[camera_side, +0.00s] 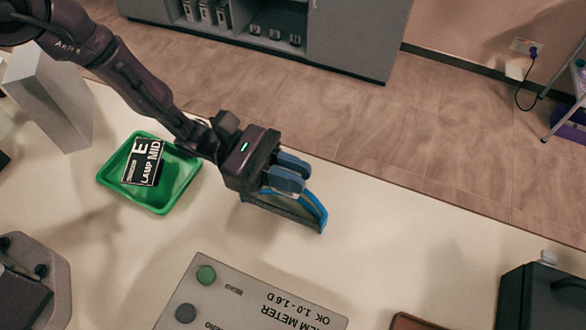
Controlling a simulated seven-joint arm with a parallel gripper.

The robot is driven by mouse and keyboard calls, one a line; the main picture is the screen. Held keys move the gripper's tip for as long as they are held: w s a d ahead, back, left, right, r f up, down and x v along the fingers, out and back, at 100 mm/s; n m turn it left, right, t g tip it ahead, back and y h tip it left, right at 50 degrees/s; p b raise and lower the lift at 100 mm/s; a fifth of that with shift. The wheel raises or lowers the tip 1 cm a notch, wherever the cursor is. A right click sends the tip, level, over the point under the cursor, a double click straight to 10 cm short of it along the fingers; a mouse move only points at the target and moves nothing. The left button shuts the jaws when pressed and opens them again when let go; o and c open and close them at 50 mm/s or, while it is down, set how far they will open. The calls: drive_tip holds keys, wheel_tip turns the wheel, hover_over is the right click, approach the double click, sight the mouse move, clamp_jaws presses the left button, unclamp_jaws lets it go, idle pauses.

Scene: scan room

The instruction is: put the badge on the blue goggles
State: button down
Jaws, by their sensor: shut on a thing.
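My gripper (293,180) is in the middle of the side view, pointing right and down, with its two blue-grey fingers close together. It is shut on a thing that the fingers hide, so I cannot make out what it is. The blue goggles (318,209) show as a curved blue frame just below and right of the fingertips. Part of them is behind the gripper, and I cannot tell whether the fingers touch them. I cannot pick out the badge for certain.
A green tray (150,204) stands left of my gripper with a black card (144,162) reading "E LAMP MID" in it. A grey lens meter panel (255,300) lies in front. A black box (540,297) stands at right. The table between is clear.

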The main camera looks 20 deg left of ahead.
drive_tip(key=shift+f, duration=0.1)
drive_tip(key=c, duration=1.1)
unclamp_jaws()
drive_tip(key=a, duration=1.2)
drive_tip(key=shift+r, duration=0.2)
